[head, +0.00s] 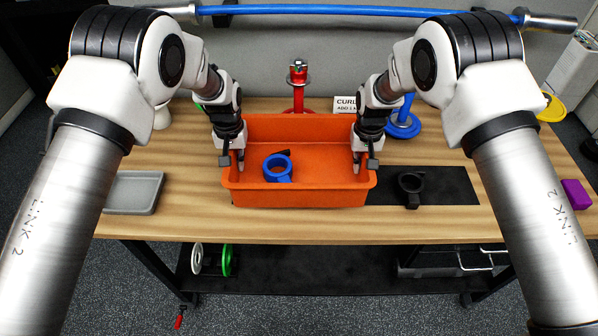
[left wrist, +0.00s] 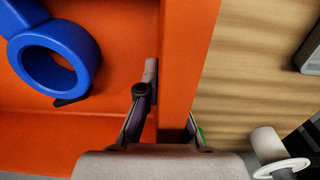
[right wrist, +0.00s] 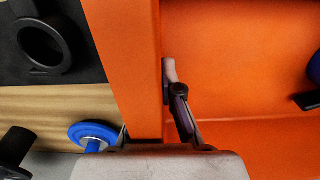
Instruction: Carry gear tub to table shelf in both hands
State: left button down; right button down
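The orange gear tub (head: 300,196) stands on the wooden table, partly over a black mat. A blue ring-shaped clamp (head: 278,168) and a small black piece lie in it. My left gripper (head: 233,162) is shut on the tub's left wall, one finger inside; the left wrist view shows the inner finger against the wall (left wrist: 188,50). My right gripper (head: 363,160) is shut on the right wall the same way; its inner finger lies against the wall (right wrist: 130,50) in the right wrist view. The outer fingers are mostly hidden. The dark table shelf (head: 320,268) is below the tabletop.
A grey tray (head: 135,192) lies left of the tub. A black clamp (head: 411,188) lies on the mat (head: 450,185) to the right. A red stand (head: 298,85), a sign and a blue-based stand (head: 402,125) are behind. White and green discs (head: 227,260) stand at the shelf's left.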

aim_at(324, 260)
jog(key=k, duration=1)
